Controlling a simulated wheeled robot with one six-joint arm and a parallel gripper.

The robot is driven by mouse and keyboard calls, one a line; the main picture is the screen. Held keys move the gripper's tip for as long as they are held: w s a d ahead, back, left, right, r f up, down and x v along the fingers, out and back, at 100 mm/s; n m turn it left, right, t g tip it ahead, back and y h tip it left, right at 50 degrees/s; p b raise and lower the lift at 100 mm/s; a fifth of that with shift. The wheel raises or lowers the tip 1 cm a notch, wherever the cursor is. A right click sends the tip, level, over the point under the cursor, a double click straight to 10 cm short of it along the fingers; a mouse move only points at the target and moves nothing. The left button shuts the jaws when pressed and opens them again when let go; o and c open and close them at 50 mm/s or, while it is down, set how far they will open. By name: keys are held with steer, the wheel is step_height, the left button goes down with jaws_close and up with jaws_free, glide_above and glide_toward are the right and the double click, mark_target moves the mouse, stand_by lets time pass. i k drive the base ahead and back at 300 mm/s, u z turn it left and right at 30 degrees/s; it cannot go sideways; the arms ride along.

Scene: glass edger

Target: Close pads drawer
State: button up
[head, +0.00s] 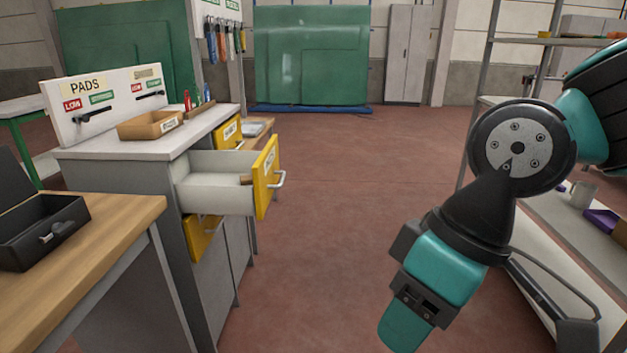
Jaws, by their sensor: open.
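A drawer with a yellow front (266,177) and pale inner walls stands pulled well out of the grey cabinet (180,240) at left. Its front has a metal bar handle (280,179) and a label too small to read. A board marked PADS (105,92) stands on the cabinet top. My gripper (408,285) is at the lower right of centre, apart from the drawer and to its right. It is open, with nothing seen in it; its fingertips are hard to make out.
Other yellow drawer fronts show beyond (228,133) and below (203,236) the open drawer. A wooden bench (110,235) with an open black case (42,232) is near left. A shelf rack with a mug (583,194) is at right. The red floor between is clear.

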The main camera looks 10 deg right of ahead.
mark_target(205, 182)
steer(key=z, duration=0.3)
steer(key=i, duration=1.2)
steer(key=u, duration=0.75)
